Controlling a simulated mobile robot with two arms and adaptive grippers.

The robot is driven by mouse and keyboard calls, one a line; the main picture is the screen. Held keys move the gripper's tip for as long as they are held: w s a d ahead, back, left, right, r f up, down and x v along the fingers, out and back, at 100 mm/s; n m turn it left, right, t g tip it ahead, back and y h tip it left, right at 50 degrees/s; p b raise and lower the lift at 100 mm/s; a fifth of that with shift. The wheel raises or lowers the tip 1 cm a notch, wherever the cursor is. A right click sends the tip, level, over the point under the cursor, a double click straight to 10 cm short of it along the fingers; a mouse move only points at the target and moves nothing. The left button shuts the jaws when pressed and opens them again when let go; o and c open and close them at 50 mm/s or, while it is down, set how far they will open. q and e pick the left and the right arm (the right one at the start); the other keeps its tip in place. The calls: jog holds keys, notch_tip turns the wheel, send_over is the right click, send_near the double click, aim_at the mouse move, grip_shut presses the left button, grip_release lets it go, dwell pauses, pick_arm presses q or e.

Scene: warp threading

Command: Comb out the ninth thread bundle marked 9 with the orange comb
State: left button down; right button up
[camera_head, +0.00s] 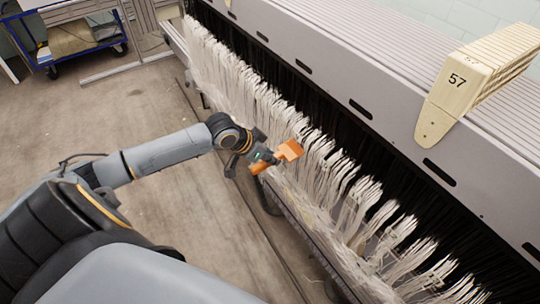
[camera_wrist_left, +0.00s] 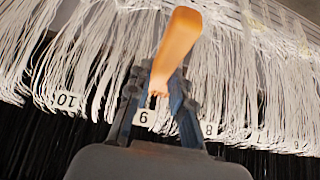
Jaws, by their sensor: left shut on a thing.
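The orange comb (camera_head: 289,150) is held in my left gripper (camera_head: 257,156), beside the hanging white thread bundles. In the left wrist view the comb (camera_wrist_left: 177,45) stands up and tilts right from between the fingers of my left gripper (camera_wrist_left: 160,95). The tag marked 9 (camera_wrist_left: 145,117) shows between these fingers, below the comb. The threads of bundle 9 are largely hidden behind the comb and fingers. Whether the comb touches the threads I cannot tell. My right gripper is not in view.
Tags 10 (camera_wrist_left: 67,100) and 8 (camera_wrist_left: 209,129) hang on either side. A long grey machine (camera_head: 330,62) runs behind the thread row (camera_head: 240,85). Pale wooden blocks marked 57 (camera_head: 457,80) sit on it. A blue cart (camera_head: 65,50) stands far left; the floor between is clear.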

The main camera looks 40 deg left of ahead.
pick_arm(q)
jog(key=shift+w+d, duration=0.15)
jog(key=shift+w, duration=0.35)
jog(key=shift+w, duration=0.1)
jog(key=shift+w+d+p, duration=0.1)
jog(key=shift+w+p, duration=0.05)
jog(key=shift+p, duration=0.65)
dwell(1.3)
jog(key=shift+f, duration=0.1)
notch_tip(320, 180, down, 25)
jog(key=b, duration=1.4)
jog(key=shift+w+d, duration=0.2)
jog(key=shift+w, duration=0.25)
dwell(0.7)
jog(key=shift+r, duration=0.2)
